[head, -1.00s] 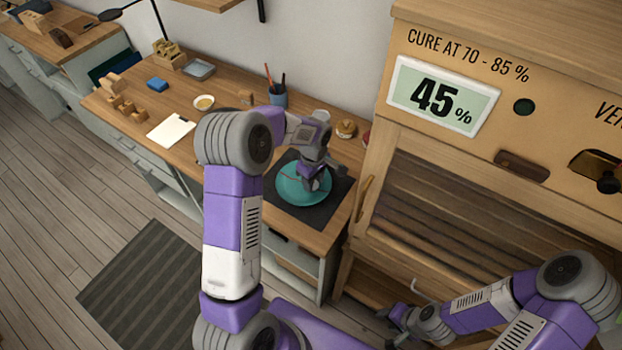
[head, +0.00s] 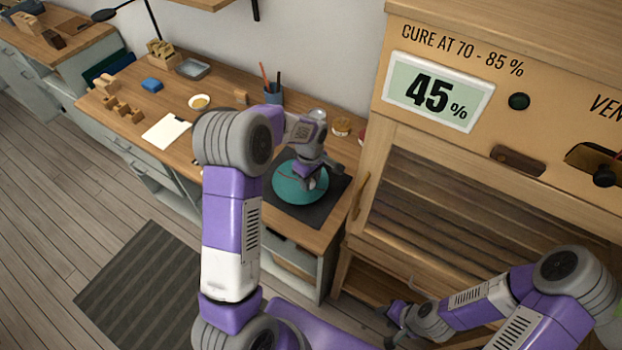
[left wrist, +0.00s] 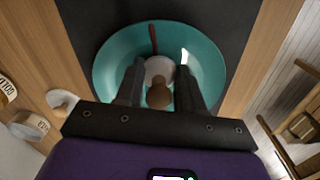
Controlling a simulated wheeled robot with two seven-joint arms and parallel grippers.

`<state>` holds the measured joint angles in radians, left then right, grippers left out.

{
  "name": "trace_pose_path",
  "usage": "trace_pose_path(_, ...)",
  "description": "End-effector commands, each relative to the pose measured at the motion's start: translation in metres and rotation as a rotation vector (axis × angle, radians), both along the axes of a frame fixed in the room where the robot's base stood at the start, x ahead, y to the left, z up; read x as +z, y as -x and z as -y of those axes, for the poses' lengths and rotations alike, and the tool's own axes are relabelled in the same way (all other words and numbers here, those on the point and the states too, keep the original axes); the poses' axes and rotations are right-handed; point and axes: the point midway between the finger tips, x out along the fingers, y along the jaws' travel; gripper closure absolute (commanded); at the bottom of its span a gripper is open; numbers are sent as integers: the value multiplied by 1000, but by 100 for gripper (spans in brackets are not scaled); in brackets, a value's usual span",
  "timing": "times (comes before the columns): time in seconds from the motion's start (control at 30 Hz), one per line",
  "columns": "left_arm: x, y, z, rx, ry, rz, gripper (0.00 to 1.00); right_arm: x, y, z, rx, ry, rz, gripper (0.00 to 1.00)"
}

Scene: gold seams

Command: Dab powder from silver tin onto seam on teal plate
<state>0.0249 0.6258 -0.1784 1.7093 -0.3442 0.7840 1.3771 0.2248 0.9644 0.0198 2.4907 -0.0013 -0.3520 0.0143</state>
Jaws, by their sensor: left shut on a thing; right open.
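The teal plate (head: 290,188) lies on a dark mat at the right end of the bench; it also shows in the left wrist view (left wrist: 108,75). A dark brown seam (left wrist: 153,38) runs inward from its far rim. My left gripper (head: 314,184) is over the plate, shut on a dabber with a brown knob (left wrist: 159,96) and a pale round pad (left wrist: 159,69). The pad is over the plate's middle; I cannot tell whether it touches. A silver-grey round tin (head: 317,115) stands behind the mat. My right gripper (head: 393,326) is open, low before the cabinet.
Tan-topped jar (head: 341,127) stands beside the tin; a gold-labelled jar (left wrist: 30,125) shows in the wrist view. A cup of tools (head: 273,95), small bowl (head: 199,102) and white paper (head: 166,131) are further left. The slatted cabinet (head: 470,215), reading 45%, stands close right.

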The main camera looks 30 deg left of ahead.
Motion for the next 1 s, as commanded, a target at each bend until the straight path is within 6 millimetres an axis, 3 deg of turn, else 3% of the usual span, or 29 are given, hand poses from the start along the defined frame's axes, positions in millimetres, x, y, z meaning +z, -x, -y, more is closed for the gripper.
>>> trace_pose_path(0.17,-1,-6,3,0,1,0,87,0,0,0,0,0,0,57)
trace_pose_path(0.4,-3,1,3,1,0,-1,87,-2,0,0,0,0,0,57)
trace_pose_path(1.0,-4,1,-23,4,-2,-3,87,-1,0,0,0,0,0,57)
